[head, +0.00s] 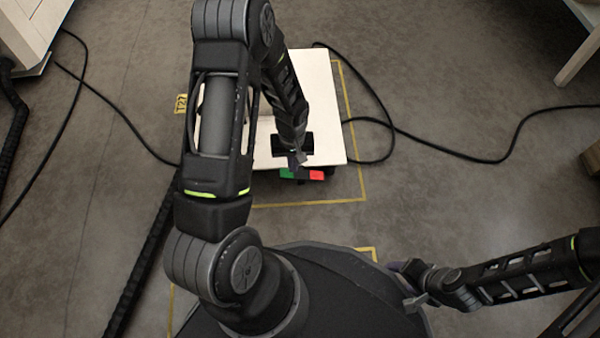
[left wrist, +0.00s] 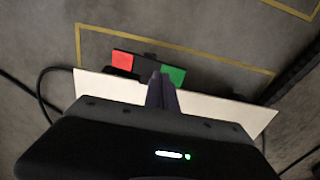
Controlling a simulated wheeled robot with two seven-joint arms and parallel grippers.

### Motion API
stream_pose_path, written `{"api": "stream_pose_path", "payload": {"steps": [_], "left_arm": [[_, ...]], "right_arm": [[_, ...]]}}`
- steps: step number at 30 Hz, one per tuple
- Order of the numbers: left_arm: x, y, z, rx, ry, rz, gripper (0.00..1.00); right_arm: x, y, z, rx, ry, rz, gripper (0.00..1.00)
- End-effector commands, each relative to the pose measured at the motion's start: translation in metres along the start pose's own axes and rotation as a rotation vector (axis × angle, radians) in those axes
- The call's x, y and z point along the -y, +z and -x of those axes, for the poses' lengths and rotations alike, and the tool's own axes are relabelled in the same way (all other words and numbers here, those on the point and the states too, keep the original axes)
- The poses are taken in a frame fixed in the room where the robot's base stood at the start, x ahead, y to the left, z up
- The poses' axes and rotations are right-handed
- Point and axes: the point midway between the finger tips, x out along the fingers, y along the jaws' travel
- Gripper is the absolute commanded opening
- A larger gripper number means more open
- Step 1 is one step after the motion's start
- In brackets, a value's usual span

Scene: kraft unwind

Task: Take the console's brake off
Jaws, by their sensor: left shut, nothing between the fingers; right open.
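The console (head: 325,95) has a pale flat top and stands on the floor ahead of me. At its near edge, low down, are a red pad (head: 316,175) and a green pad (head: 287,173). The left wrist view also shows the red pad (left wrist: 122,60) and the green pad (left wrist: 172,75), joined by a dark bar. My left gripper (head: 296,161) is shut and empty over the near edge. Its fingers (left wrist: 160,88) overlap the green pad's edge in the wrist view; contact cannot be told. My right gripper (head: 402,284) is open and empty, away from the console.
Yellow tape (head: 318,202) outlines the floor around the console, with a tag (head: 181,104) at its left. Black cables (head: 440,147) lie on the floor at both sides. A pale cabinet (head: 28,30) stands at the upper left. Floor at the right is mostly clear.

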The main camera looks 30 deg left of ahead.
Motion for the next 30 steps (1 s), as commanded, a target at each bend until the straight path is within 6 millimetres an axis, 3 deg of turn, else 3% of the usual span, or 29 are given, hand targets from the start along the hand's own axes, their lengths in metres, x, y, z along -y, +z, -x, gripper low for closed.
{"api": "stream_pose_path", "payload": {"steps": [30], "left_arm": [[0.0, 0.0, -0.016, 0.0, 0.0, 0.0, 0.0]], "right_arm": [[-0.004, 0.001, -0.012, 0.0, 0.0, 0.0, 0.65]]}}
